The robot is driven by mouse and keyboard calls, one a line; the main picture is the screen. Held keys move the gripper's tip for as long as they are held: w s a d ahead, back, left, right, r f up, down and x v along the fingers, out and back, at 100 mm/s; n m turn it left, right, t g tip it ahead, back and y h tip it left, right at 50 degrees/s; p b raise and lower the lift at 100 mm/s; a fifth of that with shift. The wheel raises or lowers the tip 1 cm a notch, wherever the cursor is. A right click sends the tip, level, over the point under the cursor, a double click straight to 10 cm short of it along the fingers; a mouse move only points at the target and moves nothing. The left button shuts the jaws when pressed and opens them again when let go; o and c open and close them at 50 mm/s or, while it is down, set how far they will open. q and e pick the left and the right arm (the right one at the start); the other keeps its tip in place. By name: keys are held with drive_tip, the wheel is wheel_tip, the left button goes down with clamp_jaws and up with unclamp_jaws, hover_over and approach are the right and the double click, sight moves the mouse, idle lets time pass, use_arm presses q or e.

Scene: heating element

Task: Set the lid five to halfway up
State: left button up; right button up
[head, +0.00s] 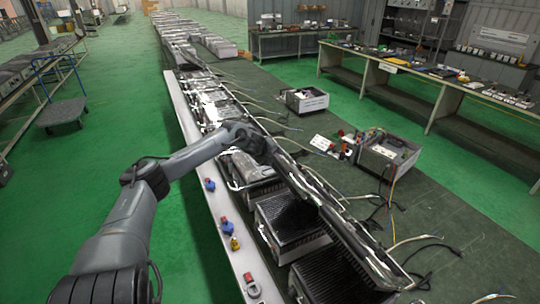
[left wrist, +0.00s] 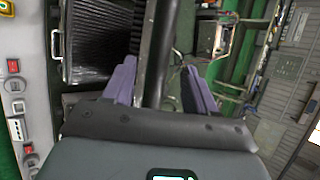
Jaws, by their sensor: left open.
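A row of grey heating elements runs along the bench, and the nearer boxes (head: 292,222) have dark ribbed fronts. Several of their lids stand raised, and one long lid (head: 368,255) tilts up at the near end. I cannot read which lid is number five. My left gripper (left wrist: 159,66) is open, with one purple finger on each side of a dark lid edge (left wrist: 158,35). A gap shows beside the edge, and contact is not clear. In the head view my left arm reaches this row, and its wrist hides the fingers. My right gripper is not in view.
Red, blue and yellow switches, such as a blue one (head: 210,184), line the pale bench edge (head: 200,160). Loose cables and an open grey box (head: 388,152) lie to the right. A blue trolley (head: 62,112) stands on the green floor at left.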

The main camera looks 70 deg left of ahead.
use_arm(q)
drive_tip(key=shift+v, duration=1.5)
